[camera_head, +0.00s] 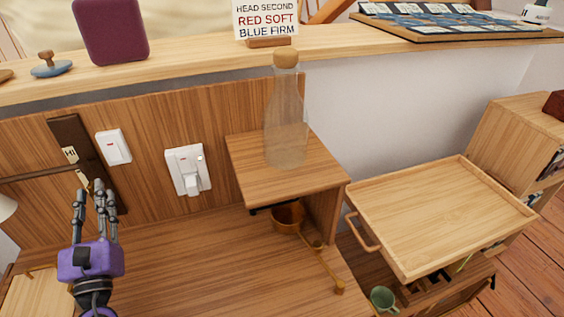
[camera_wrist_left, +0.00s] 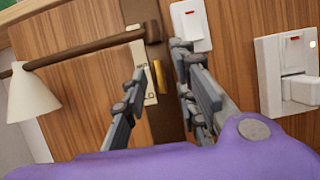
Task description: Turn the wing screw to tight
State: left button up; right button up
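A small brass piece that looks like the wing screw (camera_wrist_left: 160,76) sits on a dark brown upright plate (camera_head: 70,130) on the wood panel. In the left wrist view it appears narrow and upright, beside a cream label strip (camera_wrist_left: 150,92). In the head view my fingers mostly hide it. My left gripper (camera_head: 91,188) is open in front of the plate. In the left wrist view its fingers (camera_wrist_left: 160,68) stand apart on either side of the brass piece, with gaps visible; I cannot tell the exact depth between them. My right gripper is not in view.
A brown lamp arm (camera_wrist_left: 80,48) with a white shade (camera_wrist_left: 32,95) extends left from the plate. A light switch (camera_head: 114,147) and a socket with a plug (camera_head: 188,170) are to the right. A glass bottle (camera_head: 285,125) stands on a small shelf.

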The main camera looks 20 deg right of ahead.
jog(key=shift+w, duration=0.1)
pick_arm(q)
jog(key=v, duration=1.2)
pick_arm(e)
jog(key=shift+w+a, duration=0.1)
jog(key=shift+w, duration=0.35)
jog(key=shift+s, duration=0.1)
